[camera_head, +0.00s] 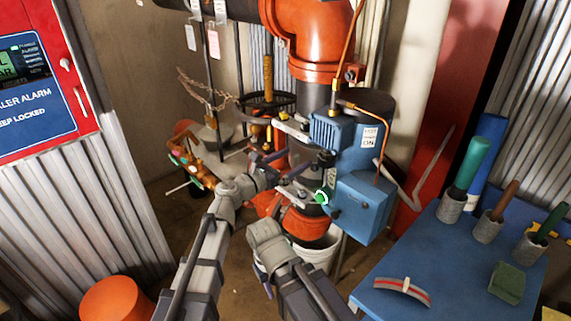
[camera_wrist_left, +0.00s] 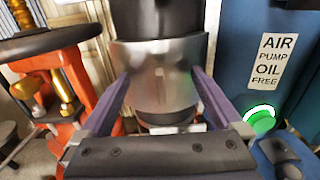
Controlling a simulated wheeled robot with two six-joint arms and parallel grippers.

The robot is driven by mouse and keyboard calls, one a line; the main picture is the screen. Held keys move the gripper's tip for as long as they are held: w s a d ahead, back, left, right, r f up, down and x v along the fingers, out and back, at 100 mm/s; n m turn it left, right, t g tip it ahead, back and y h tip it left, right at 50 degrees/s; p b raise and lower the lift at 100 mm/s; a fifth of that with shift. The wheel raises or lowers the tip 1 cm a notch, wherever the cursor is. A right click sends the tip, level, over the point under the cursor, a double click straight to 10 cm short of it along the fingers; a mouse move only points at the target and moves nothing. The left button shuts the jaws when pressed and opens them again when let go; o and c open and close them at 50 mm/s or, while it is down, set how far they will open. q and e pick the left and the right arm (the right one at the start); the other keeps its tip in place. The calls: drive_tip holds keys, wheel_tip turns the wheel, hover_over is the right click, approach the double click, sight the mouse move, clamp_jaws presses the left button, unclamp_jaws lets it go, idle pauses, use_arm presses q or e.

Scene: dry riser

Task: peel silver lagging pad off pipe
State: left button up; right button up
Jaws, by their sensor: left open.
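The silver lagging pad (camera_wrist_left: 160,75) wraps the front of the dark vertical pipe (camera_wrist_left: 158,20) in the left wrist view. In the head view the pad (camera_head: 301,154) is small and partly covered by my gripper and pipe fittings. My left gripper (camera_head: 291,167) is open at the pipe. In the left wrist view its two purple fingers (camera_wrist_left: 160,78) stand one on each side of the pad; I cannot tell if they touch it. My right gripper (camera_head: 265,272) hangs lower, nearer to me, and its jaws are not clear.
A blue pump box (camera_head: 362,207) stands close right of the pipe. An orange valve body (camera_wrist_left: 72,78) is close on the left. A white bucket (camera_head: 320,252) stands below. A blue table (camera_head: 440,260) with several cups and tools is at right.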

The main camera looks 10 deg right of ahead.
use_arm(q)
drive_tip(key=shift+d, duration=0.1)
drive_tip(key=shift+c, duration=0.2)
drive_tip(key=shift+r, duration=0.1)
drive_tip(key=c, duration=1.5)
drive_tip(key=shift+w, duration=0.1)
clamp_jaws()
drive_tip(key=shift+w+d+r, duration=0.1)
drive_tip(key=shift+w, duration=0.1)
idle(0.6)
drive_tip(key=shift+s+a, duration=0.45)
drive_tip(key=shift+s+a+f, duration=0.25)
drive_tip(key=v, duration=0.8)
drive_tip(key=shift+a, duration=0.3)
idle(0.5)
drive_tip(key=shift+s+r, duration=0.15)
drive_tip(key=shift+r, duration=0.05)
